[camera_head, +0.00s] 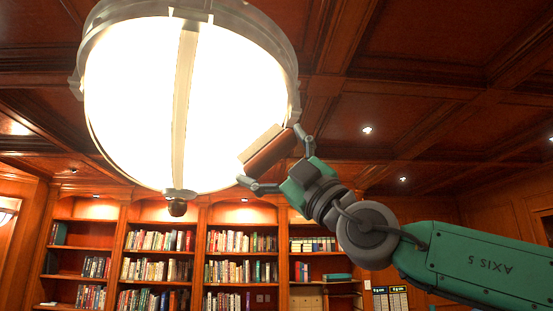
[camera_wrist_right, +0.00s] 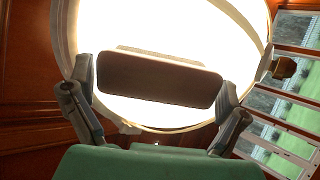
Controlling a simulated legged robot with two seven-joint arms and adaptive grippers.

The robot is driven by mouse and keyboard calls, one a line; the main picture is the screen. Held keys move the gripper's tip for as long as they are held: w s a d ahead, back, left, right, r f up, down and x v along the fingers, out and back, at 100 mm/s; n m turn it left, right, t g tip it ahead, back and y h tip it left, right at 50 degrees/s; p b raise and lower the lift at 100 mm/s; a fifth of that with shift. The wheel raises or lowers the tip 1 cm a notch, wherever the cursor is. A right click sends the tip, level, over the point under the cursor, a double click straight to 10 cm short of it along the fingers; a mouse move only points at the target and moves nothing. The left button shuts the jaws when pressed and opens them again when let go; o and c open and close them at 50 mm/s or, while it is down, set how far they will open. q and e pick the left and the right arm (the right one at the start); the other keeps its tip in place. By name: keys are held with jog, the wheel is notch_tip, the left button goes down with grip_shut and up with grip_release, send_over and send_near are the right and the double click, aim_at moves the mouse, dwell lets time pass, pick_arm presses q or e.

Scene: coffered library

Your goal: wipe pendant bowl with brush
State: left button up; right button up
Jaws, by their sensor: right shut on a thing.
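The pendant bowl (camera_head: 130,100) is a large, brightly lit white bowl with a metal rim, a strap and a dark finial, hanging at the upper left of the head view. It fills much of the wrist view (camera_wrist_right: 240,45) behind the brush. The brush has a brown back and a pale bristle side (camera_head: 268,152); its dark back shows in the wrist view (camera_wrist_right: 158,80). My right gripper (camera_head: 273,160) is shut on the brush, with one finger at each end. The pale side faces the bowl's lower right side and looks at or very near it; contact is unclear. My left gripper is out of view.
A coffered wood ceiling (camera_head: 440,40) with small lights spans the top. Bookshelves (camera_head: 160,255) line the far wall below the bowl. Windows (camera_wrist_right: 290,100) show at the right of the wrist view. The air right of the bowl above my arm looks clear.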

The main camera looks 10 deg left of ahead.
aim_at(254, 170)
jog(key=shift+s+a+f+b, duration=0.5)
jog(key=shift+a+f+b, duration=0.05)
jog(key=shift+a+f, duration=0.2)
jog(key=shift+s+a+f+b, duration=0.5)
jog(key=shift+a+f+b, duration=0.1)
jog(key=shift+a, duration=0.15)
jog(key=shift+s+a+f+b, duration=0.25)
jog(key=shift+s+a+f, duration=0.1)
jog(key=shift+a, duration=0.2)
jog(key=shift+s+a+f+b, duration=0.2)
jog(key=shift+a+f, duration=0.15)
jog(key=shift+a, duration=0.15)
jog(key=shift+d, duration=0.1)
jog(key=d+f+b, duration=0.4)
jog(key=b, duration=0.1)
jog(key=shift+s+f, duration=0.2)
jog(key=shift+s, duration=0.2)
jog(key=shift+d, duration=0.1)
